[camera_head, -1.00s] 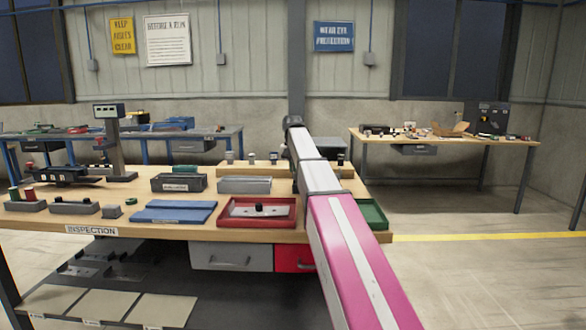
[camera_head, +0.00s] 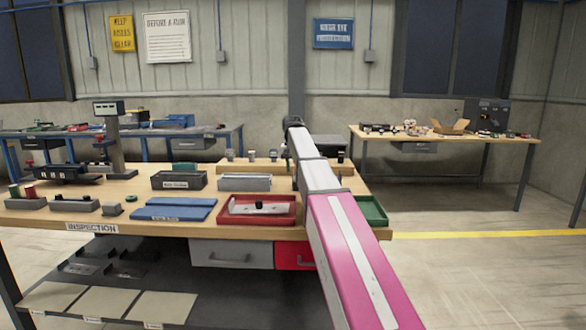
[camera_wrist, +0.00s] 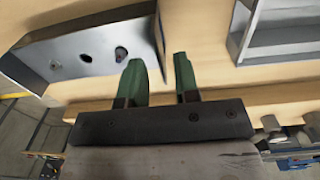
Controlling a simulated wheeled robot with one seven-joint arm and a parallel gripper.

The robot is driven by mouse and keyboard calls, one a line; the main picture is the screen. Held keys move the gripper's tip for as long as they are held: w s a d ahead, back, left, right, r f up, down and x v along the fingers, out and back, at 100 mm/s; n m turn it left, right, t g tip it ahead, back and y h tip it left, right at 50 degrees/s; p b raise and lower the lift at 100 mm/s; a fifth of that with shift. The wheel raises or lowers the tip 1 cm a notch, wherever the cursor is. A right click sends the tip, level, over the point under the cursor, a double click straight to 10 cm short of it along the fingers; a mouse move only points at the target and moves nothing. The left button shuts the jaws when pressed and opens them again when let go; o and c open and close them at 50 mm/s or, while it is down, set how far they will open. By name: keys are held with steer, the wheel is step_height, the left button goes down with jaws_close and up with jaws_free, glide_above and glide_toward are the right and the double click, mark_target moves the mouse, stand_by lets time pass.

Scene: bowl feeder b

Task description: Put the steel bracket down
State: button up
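The steel bracket (camera_wrist: 90,52) shows in the upper left of the wrist view, on or close to the wooden surface. It is a shiny grey plate with holes and a thin upright flange at its right end. My gripper (camera_wrist: 158,75) has two green fingers standing apart. The flange's near end lies between them, with visible gaps on both sides. In the head view my arm hides the bracket and the gripper fingers.
A grey open bin (camera_wrist: 285,38) is to the right in the wrist view; the wood between it and the bracket is bare. On the bench, a red tray (camera_head: 230,222) holds a pale part, and a green tray (camera_head: 378,222) sits at the right end.

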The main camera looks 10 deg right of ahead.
steer(key=shift+r, duration=0.1)
step_height(320, 180, up, 8)
steer(key=shift+r, duration=0.25)
stand_by(0.8)
